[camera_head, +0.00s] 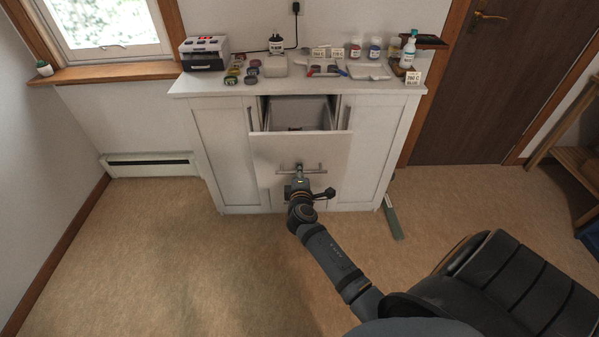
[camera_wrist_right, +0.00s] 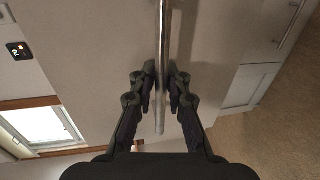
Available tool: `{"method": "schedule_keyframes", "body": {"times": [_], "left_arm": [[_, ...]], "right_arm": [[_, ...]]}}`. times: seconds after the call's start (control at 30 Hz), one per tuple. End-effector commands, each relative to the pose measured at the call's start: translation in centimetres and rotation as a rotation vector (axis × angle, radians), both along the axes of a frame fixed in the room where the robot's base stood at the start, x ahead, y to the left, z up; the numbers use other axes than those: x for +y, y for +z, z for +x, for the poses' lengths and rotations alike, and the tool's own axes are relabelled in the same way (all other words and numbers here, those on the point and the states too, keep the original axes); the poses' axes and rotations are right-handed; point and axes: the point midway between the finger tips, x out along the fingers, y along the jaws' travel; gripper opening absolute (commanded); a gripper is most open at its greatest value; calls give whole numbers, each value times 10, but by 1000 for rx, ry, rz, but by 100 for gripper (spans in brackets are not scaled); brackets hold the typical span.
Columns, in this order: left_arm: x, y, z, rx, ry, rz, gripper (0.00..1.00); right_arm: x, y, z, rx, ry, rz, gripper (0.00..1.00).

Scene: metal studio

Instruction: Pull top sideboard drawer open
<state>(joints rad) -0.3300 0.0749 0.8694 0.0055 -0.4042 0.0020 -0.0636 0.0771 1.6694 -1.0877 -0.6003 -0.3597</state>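The white sideboard (camera_head: 375,150) stands against the wall, and its top drawer (camera_head: 280,150) is pulled out, with the inside showing behind the front panel. The drawer's horizontal bar handle (camera_head: 316,170) crosses the front, and it also shows in the right wrist view (camera_wrist_right: 160,30). My right gripper (camera_head: 300,174) is at the middle of the handle. In the right wrist view its two fingers (camera_wrist_right: 160,85) lie close on either side of the bar and look shut on it. My left gripper is in neither view.
The sideboard top holds a printer-like box (camera_head: 204,50), several small jars (camera_head: 235,72), a tray (camera_head: 368,71) and a spray bottle (camera_head: 408,52). Cupboard doors flank the drawer. A grey-green strip (camera_head: 391,217) lies on the floor at right. The floor in front is clear.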

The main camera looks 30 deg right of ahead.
Motion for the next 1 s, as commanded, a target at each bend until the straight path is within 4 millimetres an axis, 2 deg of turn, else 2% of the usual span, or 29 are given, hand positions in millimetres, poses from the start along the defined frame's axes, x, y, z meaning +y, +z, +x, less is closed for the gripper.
{"method": "schedule_keyframes", "body": {"times": [0.03,0.1,0.4,0.73,0.87,1.0], "left_arm": [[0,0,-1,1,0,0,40],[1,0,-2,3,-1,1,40],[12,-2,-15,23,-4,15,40],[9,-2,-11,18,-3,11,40],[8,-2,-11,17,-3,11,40],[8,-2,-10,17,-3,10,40]], "right_arm": [[0,0,0,0,0,0,25],[0,0,0,0,0,0,32],[2,-1,-3,2,0,1,32],[31,9,-50,2,0,4,32],[37,13,-61,1,0,2,32],[39,14,-63,1,0,1,32]]}}
